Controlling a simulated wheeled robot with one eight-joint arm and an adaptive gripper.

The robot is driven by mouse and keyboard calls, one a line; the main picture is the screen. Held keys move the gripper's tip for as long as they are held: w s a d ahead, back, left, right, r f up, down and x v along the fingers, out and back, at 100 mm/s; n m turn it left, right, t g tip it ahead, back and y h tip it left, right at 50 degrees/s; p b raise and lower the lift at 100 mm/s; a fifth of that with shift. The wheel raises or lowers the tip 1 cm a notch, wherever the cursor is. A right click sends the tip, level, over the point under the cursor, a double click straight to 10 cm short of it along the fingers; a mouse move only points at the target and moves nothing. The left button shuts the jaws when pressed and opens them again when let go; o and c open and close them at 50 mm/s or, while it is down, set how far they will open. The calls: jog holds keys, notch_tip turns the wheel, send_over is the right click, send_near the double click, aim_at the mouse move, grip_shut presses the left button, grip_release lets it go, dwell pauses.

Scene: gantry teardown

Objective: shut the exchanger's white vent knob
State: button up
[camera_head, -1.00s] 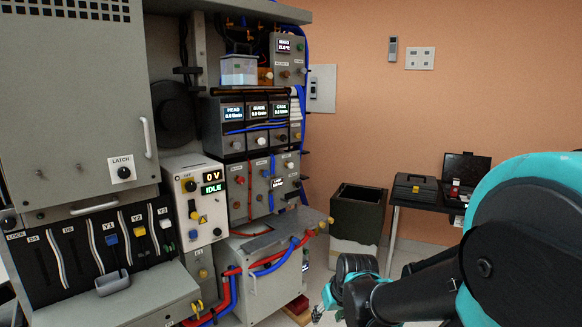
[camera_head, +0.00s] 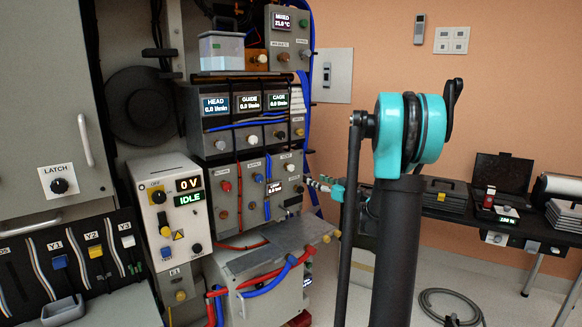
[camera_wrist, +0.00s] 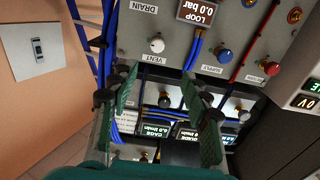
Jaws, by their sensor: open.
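The white vent knob (camera_wrist: 157,45) sits on the exchanger's grey panel beside its VENT label, near the LOOP display (camera_wrist: 197,12). The wrist view shows the panel upside down. In the head view the knob (camera_head: 289,168) is small, at the panel's right side. My gripper (camera_wrist: 160,80) is open and empty, its two green fingers apart. The knob appears beyond the fingertips, roughly between them in the picture, with no visible contact. In the head view my gripper (camera_head: 322,185) is just right of the panel. The knob's exact angle is too small to read.
Blue (camera_wrist: 225,53) and red (camera_wrist: 270,67) knobs share the panel. Blue hoses (camera_wrist: 88,40) run along its side edge. The flow panel with several displays (camera_head: 247,103) is above it in the head view. A bench (camera_head: 475,215) stands at right.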

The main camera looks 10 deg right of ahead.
aim_at(292, 169)
jog(key=x, duration=1.7)
jog(key=shift+w+d+r, duration=0.15)
jog(key=shift+w+r, duration=0.1)
jog(key=shift+w, duration=0.15)
jog(key=shift+c, duration=0.3)
grip_shut()
